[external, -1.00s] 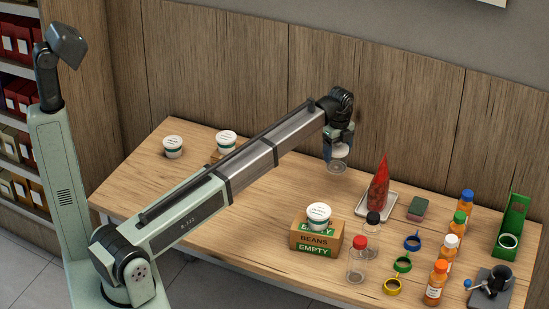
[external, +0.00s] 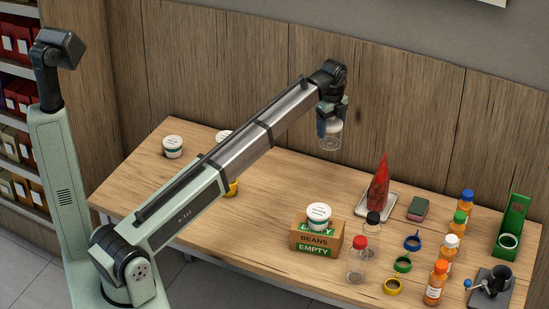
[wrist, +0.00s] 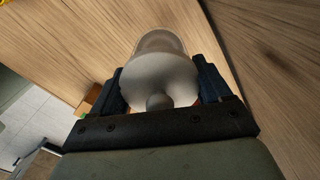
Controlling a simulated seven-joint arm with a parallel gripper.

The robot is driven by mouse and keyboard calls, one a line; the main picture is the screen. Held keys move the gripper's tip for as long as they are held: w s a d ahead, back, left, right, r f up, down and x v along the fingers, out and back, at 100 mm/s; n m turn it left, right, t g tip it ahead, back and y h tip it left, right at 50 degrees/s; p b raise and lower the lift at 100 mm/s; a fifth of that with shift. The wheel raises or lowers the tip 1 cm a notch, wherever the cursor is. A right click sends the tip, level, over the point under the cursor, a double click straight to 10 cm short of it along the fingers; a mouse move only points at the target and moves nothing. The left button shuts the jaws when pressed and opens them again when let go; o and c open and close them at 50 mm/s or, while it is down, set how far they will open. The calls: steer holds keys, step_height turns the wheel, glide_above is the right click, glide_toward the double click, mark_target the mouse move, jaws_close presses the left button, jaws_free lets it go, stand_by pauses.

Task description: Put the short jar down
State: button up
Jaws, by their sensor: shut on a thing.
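The short jar (external: 330,138) is clear with a pale lid. My gripper (external: 331,127) is shut on it and holds it upright above the back middle of the table (external: 262,172), near the wooden wall. In the wrist view the jar (wrist: 158,72) sits between the two dark fingers of my gripper (wrist: 160,85), its whitish knobbed lid toward the camera. Its base appears clear of the table.
Clear jars, coloured rings and orange bottles fill the right. The middle is bare.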

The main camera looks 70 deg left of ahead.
steer(key=s+a+n, duration=0.4)
steer(key=s+a, duration=0.3)
steer(key=s, duration=0.5)
steer(key=s+a+n, duration=0.4)
steer(key=s+a, duration=0.3)
steer(key=s, duration=0.5)
steer(key=s+a+n, duration=0.2)
steer(key=s+n, duration=0.2)
steer(key=s, duration=0.7)
steer(key=s+a+n, duration=0.2)
steer(key=s+n, duration=0.2)
steer(key=s, duration=0.7)
steer(key=shift+d+f, duration=0.1)
steer(key=shift+f, duration=7.45)
steer(key=shift+f, duration=0.1)
steer(key=o, duration=1.1)
steer(key=shift+o, duration=0.2)
